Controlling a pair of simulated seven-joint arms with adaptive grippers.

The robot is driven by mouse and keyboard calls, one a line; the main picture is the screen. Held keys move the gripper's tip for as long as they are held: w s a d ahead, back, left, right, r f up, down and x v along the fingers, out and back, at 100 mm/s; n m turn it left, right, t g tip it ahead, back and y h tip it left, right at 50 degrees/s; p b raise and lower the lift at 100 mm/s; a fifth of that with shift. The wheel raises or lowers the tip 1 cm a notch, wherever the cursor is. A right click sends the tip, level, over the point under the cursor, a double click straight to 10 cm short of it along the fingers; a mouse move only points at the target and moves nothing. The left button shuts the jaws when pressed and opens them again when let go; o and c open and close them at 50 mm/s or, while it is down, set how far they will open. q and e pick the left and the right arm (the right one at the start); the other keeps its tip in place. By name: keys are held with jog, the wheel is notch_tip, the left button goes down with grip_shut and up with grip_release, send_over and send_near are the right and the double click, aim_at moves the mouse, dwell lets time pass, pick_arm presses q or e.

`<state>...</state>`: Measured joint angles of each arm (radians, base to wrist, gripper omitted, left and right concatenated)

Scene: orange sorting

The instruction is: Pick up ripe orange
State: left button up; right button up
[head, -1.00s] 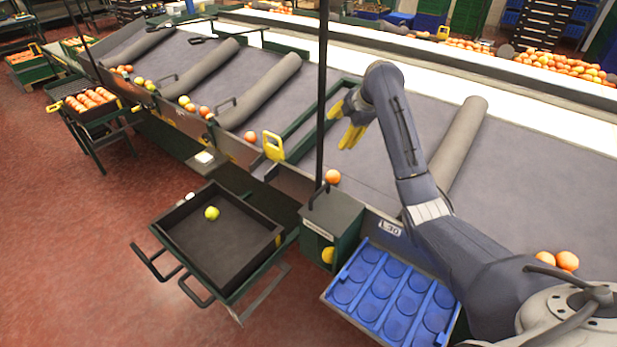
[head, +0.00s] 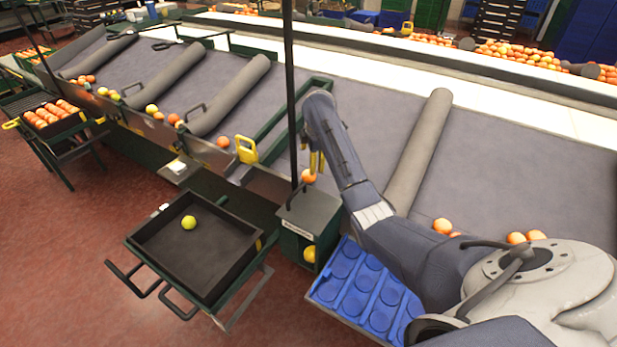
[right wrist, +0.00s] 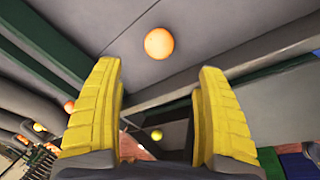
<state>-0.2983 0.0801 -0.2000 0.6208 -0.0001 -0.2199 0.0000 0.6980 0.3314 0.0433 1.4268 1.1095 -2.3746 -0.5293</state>
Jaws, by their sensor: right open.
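A ripe orange (head: 308,177) lies at the near edge of the grey sorting table, beside the dark post. My right gripper (head: 315,162) has its yellow fingers pointing down just above and behind this orange, partly hidden by the arm. In the right wrist view the orange (right wrist: 158,43) shows whole beyond the two spread fingertips, roughly centred between them. The right gripper (right wrist: 160,75) is open, with nothing between its fingers. My left gripper is not in view.
A blue tray (head: 322,290) with round, empty-looking cups sits front centre. A black tray (head: 147,262) holds a yellow-green fruit (head: 189,222). A yellow fruit (head: 310,254) shows in the green box (head: 298,244). Other oranges (head: 442,226) lie right. The dark post (head: 290,100) stands close to the gripper.

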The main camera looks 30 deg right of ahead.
aim_at(309, 175)
jog(key=shift+x, duration=5.85)
jog(key=shift+w+d, duration=0.15)
jog(key=c, duration=1.4)
